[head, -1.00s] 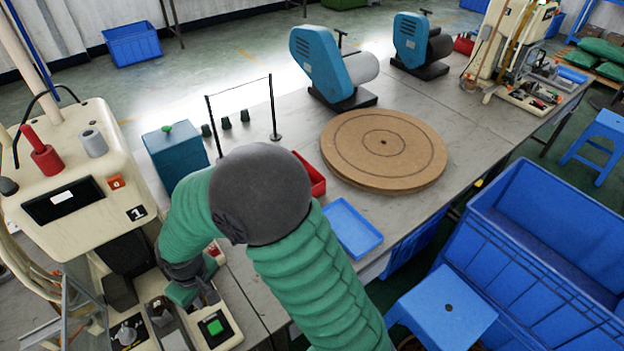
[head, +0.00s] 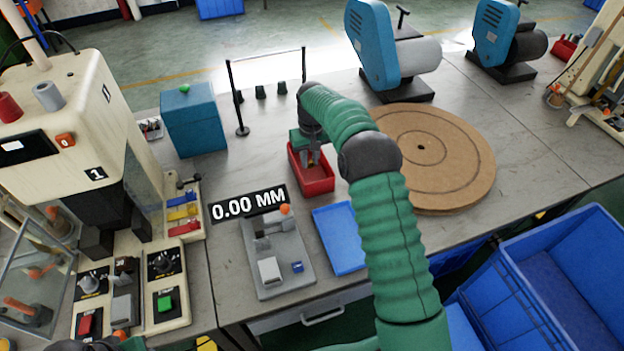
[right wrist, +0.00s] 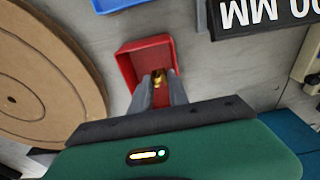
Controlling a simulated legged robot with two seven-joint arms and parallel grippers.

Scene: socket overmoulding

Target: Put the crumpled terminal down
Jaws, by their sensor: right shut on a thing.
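My right gripper (head: 312,160) points down over a small red bin (head: 318,184) on the bench. In the right wrist view, its two grey fingers (right wrist: 158,82) reach over the near edge of the red bin (right wrist: 132,66). They are shut on a small brass-coloured terminal (right wrist: 157,76), held within the bin's outline. The terminal's crumpled shape is too small to make out, and I cannot tell whether it touches the bin floor. My left gripper cannot be made out in either view.
A blue tray (head: 340,238) and a grey gauge fixture (head: 283,274) under a "0.00 MM" label lie nearer. A round brown board (head: 455,160) is right of the bin. A teal box (head: 194,122) and a thin black stand (head: 239,105) stand to the left.

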